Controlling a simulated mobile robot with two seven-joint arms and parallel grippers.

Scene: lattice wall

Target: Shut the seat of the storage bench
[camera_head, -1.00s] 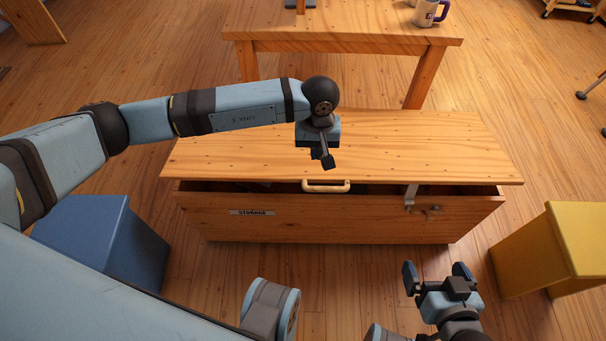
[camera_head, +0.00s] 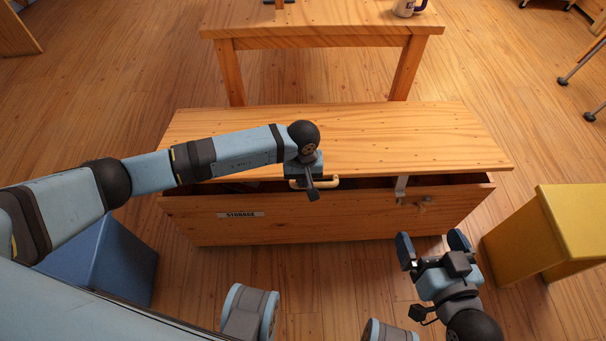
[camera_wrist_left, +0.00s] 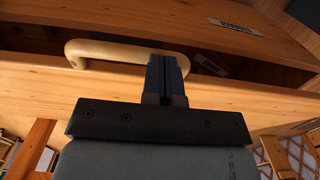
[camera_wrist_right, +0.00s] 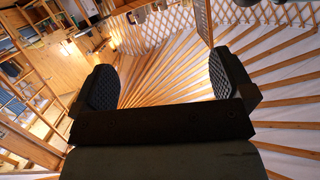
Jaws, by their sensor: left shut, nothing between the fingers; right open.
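The storage bench (camera_head: 330,220) stands ahead of me, its seat (camera_head: 410,138) slightly raised at the front. A dark gap shows between seat and box. A pale handle (camera_head: 328,183) is on the seat's front edge; it also shows in the left wrist view (camera_wrist_left: 110,47). My left gripper (camera_head: 312,190) is shut and empty at the handle, its fingertips overlapping it in the picture; contact is unclear. In the left wrist view the closed fingers (camera_wrist_left: 166,65) are beside the handle's end. My right gripper (camera_head: 432,243) is open and empty, in front of the bench's right part.
A blue stool (camera_head: 105,260) stands left, a yellow one (camera_head: 560,225) right. A wooden table (camera_head: 320,38) with a mug (camera_head: 405,8) is behind. Floor between is clear.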

